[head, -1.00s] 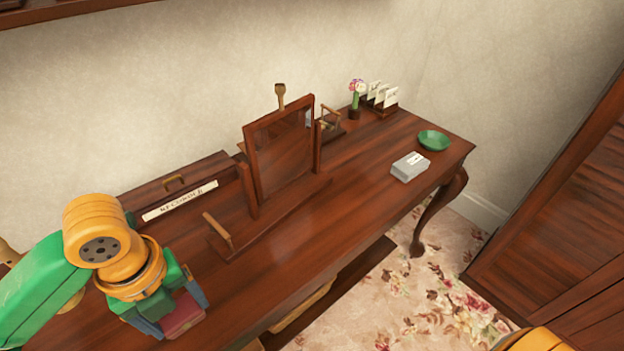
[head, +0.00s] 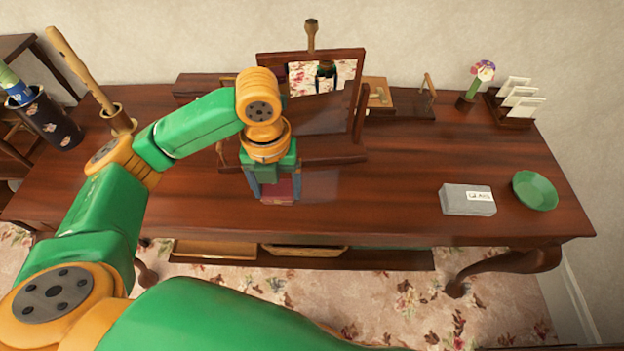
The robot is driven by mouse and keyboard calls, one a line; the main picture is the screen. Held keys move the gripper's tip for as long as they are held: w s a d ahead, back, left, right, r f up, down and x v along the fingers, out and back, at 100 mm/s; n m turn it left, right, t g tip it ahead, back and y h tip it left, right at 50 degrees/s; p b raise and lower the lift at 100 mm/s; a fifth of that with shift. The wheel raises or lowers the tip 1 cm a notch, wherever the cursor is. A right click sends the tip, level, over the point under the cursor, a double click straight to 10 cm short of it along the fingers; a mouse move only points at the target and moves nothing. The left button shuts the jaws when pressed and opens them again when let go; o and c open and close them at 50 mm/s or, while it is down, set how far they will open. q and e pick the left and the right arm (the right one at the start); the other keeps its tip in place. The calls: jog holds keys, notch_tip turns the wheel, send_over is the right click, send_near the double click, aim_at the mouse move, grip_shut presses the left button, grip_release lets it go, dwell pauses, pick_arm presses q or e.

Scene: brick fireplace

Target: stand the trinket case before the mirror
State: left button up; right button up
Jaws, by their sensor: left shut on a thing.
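My left gripper (head: 274,187) is shut on the trinket case (head: 279,189), a small dark red box held between its blue fingers. It points down over the desk, just in front of the mirror's left part. I cannot tell whether the case touches the desktop. The mirror (head: 336,112) stands upright in a dark wooden frame on a base at the back of the desk. My left arm hides its left side and part of its base. My right gripper is not in view.
A grey box (head: 467,199) and a green dish (head: 535,190) lie on the desk's right end. A flower pot (head: 466,103) and a letter rack (head: 513,109) stand behind them. The desktop (head: 400,180) is clear right of the case. A wooden holder (head: 118,119) stands at left.

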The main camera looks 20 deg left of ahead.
pick_arm(q)
jog(key=w+d+f, duration=0.1)
jog(key=f, duration=0.1)
jog(key=w+d+f, duration=0.3)
jog(key=d+f, duration=0.1)
jog(key=shift+w+d+f, duration=0.1)
jog(key=shift+w+f, duration=0.1)
jog(key=shift+w, duration=0.1)
notch_tip(320, 180, down, 3)
jog(key=shift+r, duration=0.1)
jog(key=shift+w+f, duration=0.1)
jog(key=shift+f, duration=0.2)
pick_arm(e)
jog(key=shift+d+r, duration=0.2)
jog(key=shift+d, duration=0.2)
pick_arm(q)
jog(key=shift+f, duration=0.1)
jog(key=o, duration=1.2)
jog(key=shift+o, duration=0.2)
jog(key=shift+r, duration=0.2)
notch_tip(320, 180, up, 12)
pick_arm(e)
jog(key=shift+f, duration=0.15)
pick_arm(q)
jog(key=shift+f, duration=0.1)
